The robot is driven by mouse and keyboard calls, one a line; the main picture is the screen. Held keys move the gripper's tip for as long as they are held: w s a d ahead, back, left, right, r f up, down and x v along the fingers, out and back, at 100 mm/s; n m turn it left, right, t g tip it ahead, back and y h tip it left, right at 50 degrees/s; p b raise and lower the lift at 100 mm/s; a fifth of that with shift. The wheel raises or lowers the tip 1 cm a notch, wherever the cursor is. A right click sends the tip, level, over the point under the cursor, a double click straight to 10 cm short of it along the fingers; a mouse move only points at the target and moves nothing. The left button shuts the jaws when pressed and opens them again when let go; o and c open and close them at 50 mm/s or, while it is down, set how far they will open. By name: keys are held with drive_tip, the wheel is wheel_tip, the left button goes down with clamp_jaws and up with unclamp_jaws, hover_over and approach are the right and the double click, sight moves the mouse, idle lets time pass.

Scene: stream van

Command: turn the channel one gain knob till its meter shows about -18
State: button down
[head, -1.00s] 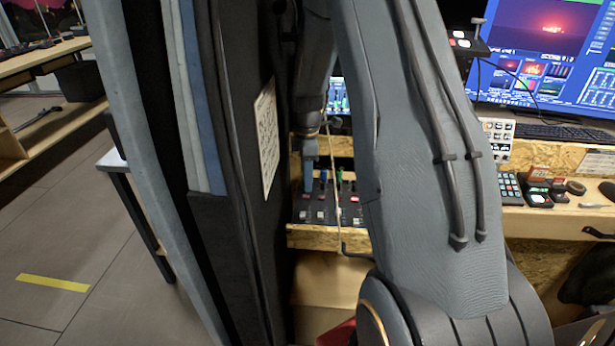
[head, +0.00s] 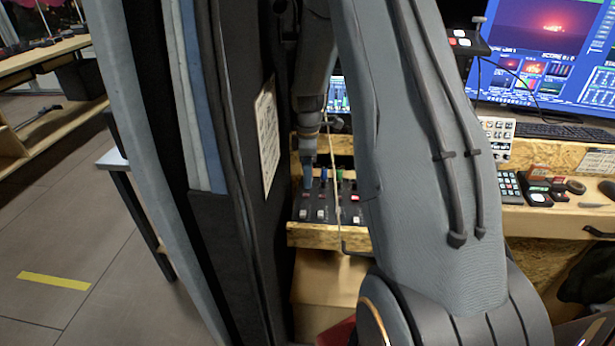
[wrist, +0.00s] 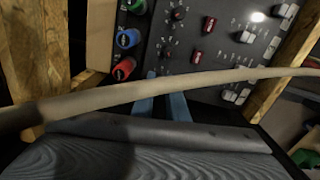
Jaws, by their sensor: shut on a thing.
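The small black mixer (head: 325,211) sits in a wooden bay. In the wrist view its panel (wrist: 225,70) has black knobs, red buttons and white faders. My gripper (head: 308,180) points down at its left side. In the wrist view the blue fingers (wrist: 162,100) are shut at the knob end of the row nearest me, in line with the red plug (wrist: 123,68). The gain knob between them is hidden by the fingers and a pale cable. Two other black knobs (wrist: 178,13) stand free. No meter reading is legible.
A pale cable (wrist: 215,79) crosses close in front of the fingers. Wooden walls (wrist: 292,55) flank the mixer. A dark padded panel (head: 225,245) stands close on the left. Blue monitors (head: 545,60) and small control boxes (head: 538,192) are on the right.

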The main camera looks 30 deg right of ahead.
drive_tip(key=m, duration=1.1)
drive_tip(key=shift+p, duration=0.35)
drive_tip(key=m, duration=0.5)
drive_tip(key=shift+m, duration=0.4)
drive_tip(key=m, duration=0.5)
drive_tip(key=c, duration=1.7)
unclamp_jaws()
drive_tip(key=shift+c, duration=0.2)
drive_tip(key=shift+r+b, duration=0.85)
drive_tip(key=shift+r, duration=3.1)
